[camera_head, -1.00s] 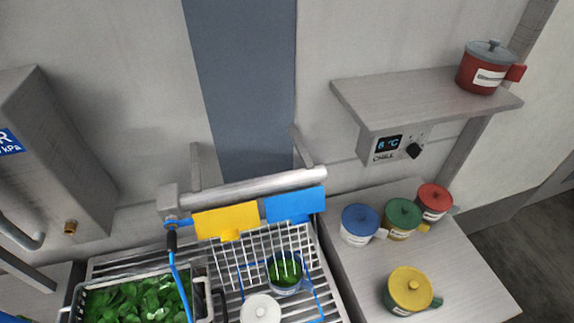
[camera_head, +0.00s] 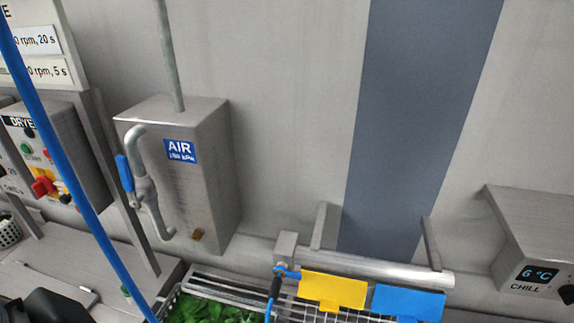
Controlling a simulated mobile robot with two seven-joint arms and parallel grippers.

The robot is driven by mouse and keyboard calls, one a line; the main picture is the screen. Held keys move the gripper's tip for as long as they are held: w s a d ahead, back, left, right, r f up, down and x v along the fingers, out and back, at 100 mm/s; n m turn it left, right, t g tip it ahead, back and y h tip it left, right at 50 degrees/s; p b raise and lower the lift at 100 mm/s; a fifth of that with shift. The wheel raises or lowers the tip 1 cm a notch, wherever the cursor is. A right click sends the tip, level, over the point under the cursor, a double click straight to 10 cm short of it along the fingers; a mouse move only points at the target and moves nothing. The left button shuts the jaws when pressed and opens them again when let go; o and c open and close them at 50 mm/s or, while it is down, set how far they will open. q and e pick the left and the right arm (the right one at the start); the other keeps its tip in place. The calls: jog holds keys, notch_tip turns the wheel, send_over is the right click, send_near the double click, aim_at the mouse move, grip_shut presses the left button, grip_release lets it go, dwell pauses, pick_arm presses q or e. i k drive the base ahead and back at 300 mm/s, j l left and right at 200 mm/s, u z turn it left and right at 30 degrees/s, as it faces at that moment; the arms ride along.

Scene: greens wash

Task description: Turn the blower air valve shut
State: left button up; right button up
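The blower air valve has a blue lever handle (camera_head: 124,173) on a bent grey pipe (camera_head: 151,199). The pipe loops down the front of a grey metal box (camera_head: 205,190) with a blue AIR label (camera_head: 181,151). The handle stands nearly upright, roughly along the pipe's vertical run and slightly tilted. No gripper touches it. A dark blocky shape (camera_head: 52,307) at the bottom left edge looks like part of my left arm or gripper; no fingertips show. My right gripper is out of view.
A blue hose (camera_head: 62,165) slants across the left foreground. A dryer control box (camera_head: 76,157) is left of the valve. Below right are a basket of greens (camera_head: 205,311), a yellow flap (camera_head: 333,290) and a blue flap (camera_head: 408,302). A chill unit (camera_head: 540,245) is at right.

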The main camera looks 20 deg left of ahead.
aim_at(122, 161)
jog(key=u, duration=1.65)
jog(key=i+j+u, duration=0.3)
jog(key=i+j, duration=0.35)
jog(key=i, duration=0.1)
